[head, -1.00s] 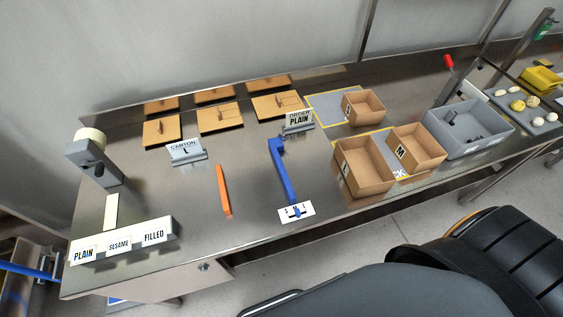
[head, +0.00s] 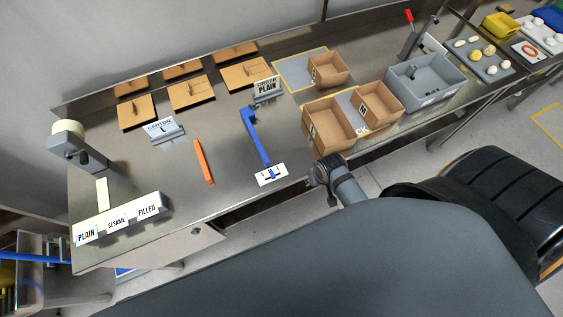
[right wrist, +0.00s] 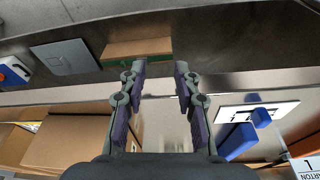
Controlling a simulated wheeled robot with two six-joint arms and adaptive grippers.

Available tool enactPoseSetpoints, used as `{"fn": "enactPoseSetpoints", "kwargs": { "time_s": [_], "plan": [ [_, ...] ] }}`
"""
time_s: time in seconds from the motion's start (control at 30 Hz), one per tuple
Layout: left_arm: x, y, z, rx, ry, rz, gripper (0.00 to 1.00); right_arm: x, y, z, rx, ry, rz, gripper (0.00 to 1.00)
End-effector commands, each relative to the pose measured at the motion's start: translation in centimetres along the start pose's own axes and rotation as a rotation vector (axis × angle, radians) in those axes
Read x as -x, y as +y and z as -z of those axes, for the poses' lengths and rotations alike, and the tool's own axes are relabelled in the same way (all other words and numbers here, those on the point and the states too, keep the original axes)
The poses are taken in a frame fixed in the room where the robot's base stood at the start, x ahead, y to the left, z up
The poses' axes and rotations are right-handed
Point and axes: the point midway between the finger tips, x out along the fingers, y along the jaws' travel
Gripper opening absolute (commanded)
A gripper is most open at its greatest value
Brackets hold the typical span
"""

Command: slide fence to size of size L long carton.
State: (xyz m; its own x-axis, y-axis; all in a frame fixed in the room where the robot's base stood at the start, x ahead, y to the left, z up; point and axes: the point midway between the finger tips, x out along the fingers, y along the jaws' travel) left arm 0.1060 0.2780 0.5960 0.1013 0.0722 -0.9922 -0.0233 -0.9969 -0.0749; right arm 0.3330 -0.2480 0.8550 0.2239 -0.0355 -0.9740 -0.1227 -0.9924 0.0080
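The blue fence (head: 256,137) lies on the steel table, with its near end over a white size card (head: 262,181). Its marker is near the card's middle; I cannot read the letters. The fence (right wrist: 238,142) and card (right wrist: 284,108) also show at the right of the right wrist view. An orange bar (head: 203,161) lies left of the fence, apart from it. A sign reading CARTON L (head: 160,131) stands behind the bar. My right gripper (right wrist: 160,76) is open and empty, apart from the fence. In the head view it is by the table's front edge, right of the card.
Open cardboard cartons, a large one (head: 331,131) and a smaller one (head: 378,108), stand right of the fence. A grey bin (head: 425,88) is beyond them. Flat brown cartons (head: 137,112) lie at the back. An ORDER PLAIN sign (head: 266,90) stands behind the fence.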

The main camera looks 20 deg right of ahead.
Motion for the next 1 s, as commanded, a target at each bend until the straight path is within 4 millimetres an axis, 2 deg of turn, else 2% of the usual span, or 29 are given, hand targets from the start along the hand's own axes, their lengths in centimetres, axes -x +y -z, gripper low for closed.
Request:
{"fn": "enactPoseSetpoints", "kwargs": {
  "time_s": [0.03, 0.07, 0.13, 0.27, 0.37, 0.5, 0.6, 0.7, 0.8, 1.0],
  "plan": [
    [0.7, -0.1, 0.1, 0.000, 0.000, 0.000, 0.40, 2.3, -0.2, 0.8, -0.003, 0.009, 0.004, 0.32],
    [0.9, -0.1, 0.1, 0.000, 0.000, 0.000, 0.40, 3.4, -0.4, 1.1, -0.005, 0.011, 0.005, 0.32],
    [0.8, -0.1, 0.2, 0.000, 0.002, 0.000, 0.40, 3.0, -1.1, 1.8, -0.145, -0.019, 0.037, 0.32],
    [1.4, -0.1, 0.1, 0.000, 0.000, 0.000, 0.40, 4.0, -2.8, 3.3, -0.412, -0.085, 0.091, 0.32],
    [1.9, -0.2, 0.1, 0.000, -0.001, 0.000, 0.40, 5.4, -4.4, 4.9, -0.665, -0.163, 0.132, 0.32],
    [2.7, -0.2, 0.2, 0.000, -0.001, 0.000, 0.40, 8.2, -7.1, 7.2, -1.051, -0.323, 0.162, 0.32],
    [3.0, -0.3, 0.2, 0.000, -0.001, 0.001, 0.40, 10.0, -8.5, 8.4, -1.263, -0.430, 0.151, 0.32],
    [3.2, -0.4, 0.3, -0.001, -0.001, 0.001, 0.40, 11.1, -9.3, 9.0, -1.382, -0.496, 0.134, 0.32],
    [3.2, -0.4, 0.3, -0.001, -0.001, 0.001, 0.40, 11.4, -9.5, 9.2, -1.427, -0.520, 0.124, 0.32],
    [3.4, -0.4, 0.3, -0.001, -0.001, 0.001, 0.40, 10.5, -10.0, 8.8, -1.431, -0.524, 0.123, 0.32]
  ]
}}
